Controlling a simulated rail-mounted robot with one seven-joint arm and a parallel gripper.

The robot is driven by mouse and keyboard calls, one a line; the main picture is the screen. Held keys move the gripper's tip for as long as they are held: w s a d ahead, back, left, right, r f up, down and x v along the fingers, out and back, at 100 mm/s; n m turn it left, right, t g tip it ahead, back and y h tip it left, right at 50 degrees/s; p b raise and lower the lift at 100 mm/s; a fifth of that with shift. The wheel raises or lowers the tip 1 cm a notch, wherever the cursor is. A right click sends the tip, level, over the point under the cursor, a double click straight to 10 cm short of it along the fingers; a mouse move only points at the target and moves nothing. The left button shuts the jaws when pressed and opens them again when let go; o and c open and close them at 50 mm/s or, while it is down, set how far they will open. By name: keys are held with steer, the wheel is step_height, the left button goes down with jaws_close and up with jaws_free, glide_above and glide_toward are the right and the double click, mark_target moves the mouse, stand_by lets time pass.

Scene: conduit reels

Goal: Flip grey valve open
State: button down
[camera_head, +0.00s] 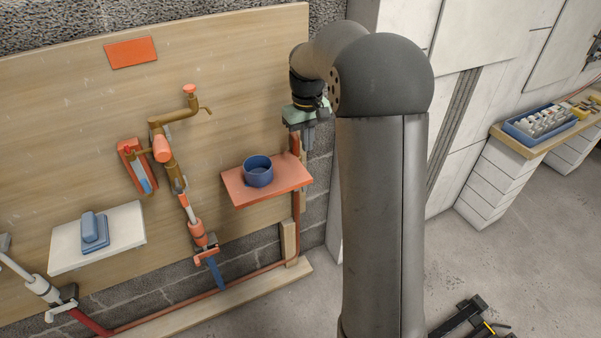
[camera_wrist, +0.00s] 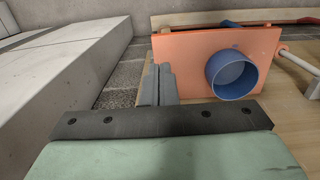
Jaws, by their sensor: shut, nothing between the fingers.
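No valve is plainly marked as the grey one. A dark grey valve body (camera_head: 68,293) with a pale lever sits on the white-to-red pipe at the lower left of the head view. Another dark grey fitting (camera_head: 206,254) with an orange handle is on the middle pipe, above a blue end. Whether either is open cannot be told. My gripper (camera_head: 309,142) is at the right edge of the wooden board, beside the orange shelf and well right of both fittings. Its grey fingers (camera_wrist: 158,78) are shut and empty in the wrist view, where no valve is clear.
An orange shelf (camera_head: 283,187) bearing a blue cup (camera_head: 258,172) projects near my gripper; the cup (camera_wrist: 232,75) also shows in the wrist view. A white shelf (camera_head: 125,230) holds a blue block. Brass and orange piping (camera_head: 168,160) projects mid-board. Pale cabinets stand at right.

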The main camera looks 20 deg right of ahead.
steer(key=s+a+f+b, duration=0.1)
steer(key=s+a, duration=0.4)
steer(key=s, duration=0.3)
steer(key=shift+s+b, duration=0.3)
